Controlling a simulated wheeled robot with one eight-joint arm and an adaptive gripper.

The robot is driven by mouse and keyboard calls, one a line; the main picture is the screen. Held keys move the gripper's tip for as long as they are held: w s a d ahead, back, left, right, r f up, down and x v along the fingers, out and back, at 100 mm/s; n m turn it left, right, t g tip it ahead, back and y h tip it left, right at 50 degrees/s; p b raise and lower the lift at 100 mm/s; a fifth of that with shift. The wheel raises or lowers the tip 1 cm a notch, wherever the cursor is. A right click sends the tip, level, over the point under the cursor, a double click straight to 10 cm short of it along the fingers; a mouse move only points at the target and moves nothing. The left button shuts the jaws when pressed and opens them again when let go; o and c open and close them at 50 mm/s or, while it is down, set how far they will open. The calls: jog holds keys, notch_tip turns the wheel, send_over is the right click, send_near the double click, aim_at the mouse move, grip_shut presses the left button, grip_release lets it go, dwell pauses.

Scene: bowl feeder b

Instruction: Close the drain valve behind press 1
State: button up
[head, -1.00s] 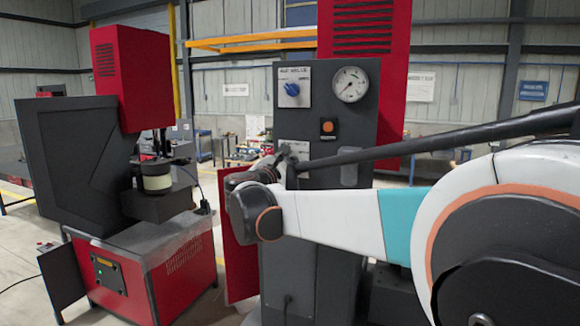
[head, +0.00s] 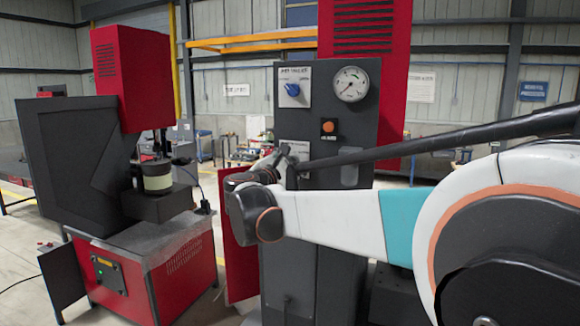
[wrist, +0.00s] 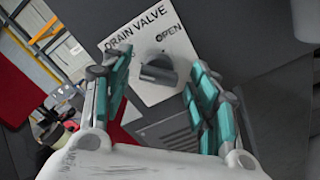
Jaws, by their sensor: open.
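In the wrist view a white plate (wrist: 117,48) reads "DRAIN VALVE" with "OPEN" near its upper right. A dark grey knob (wrist: 157,71) sits in its middle; which mark it points to I cannot tell. My gripper (wrist: 160,95) is open, with one teal-padded finger on each side of the knob in the picture. It looks empty; contact with the knob is not visible. In the head view my gripper (head: 283,157) is at the front of the dark grey control panel (head: 345,215), partly covering the plate (head: 299,148).
The panel also carries a blue knob (head: 292,89), a round gauge (head: 351,84) and an orange button (head: 328,127). A red and black press (head: 130,70) stands on a red base at left. Open floor shows at the lower left.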

jog(key=v, duration=0.7)
jog(key=shift+s, duration=0.15)
